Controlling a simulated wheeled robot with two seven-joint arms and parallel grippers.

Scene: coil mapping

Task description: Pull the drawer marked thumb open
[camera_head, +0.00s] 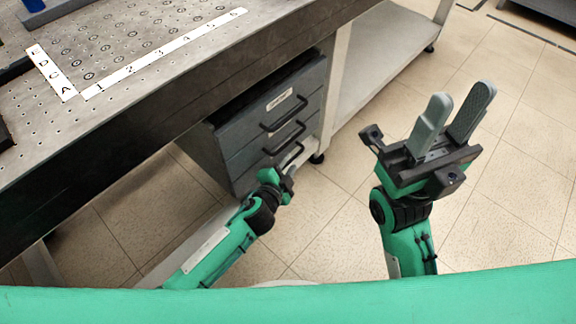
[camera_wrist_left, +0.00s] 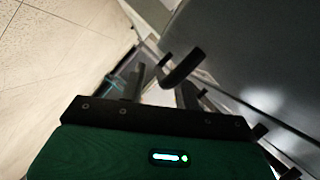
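A grey drawer cabinet (camera_head: 232,137) hangs under the bench, with dark bar handles one above another on its front. The top drawer carries a white label (camera_head: 279,99), too small to read. A pale patch also shows by the lowest handle (camera_head: 290,157). No drawer visibly stands out. My left gripper (camera_head: 287,180) is low at the cabinet front, just below the lowest handle and partly hidden by its own wrist. In the left wrist view a dark hooked handle (camera_wrist_left: 183,68) is close to the fingers; whether they touch it is unclear. My right gripper (camera_head: 450,122) is open and empty, away from the cabinet.
The perforated bench top (camera_head: 170,75) with lettered and numbered white strips (camera_head: 165,52) overhangs the cabinet. A bench leg (camera_head: 335,90) and a low shelf (camera_head: 385,50) stand right of the cabinet. The tiled floor (camera_head: 335,215) in front is clear.

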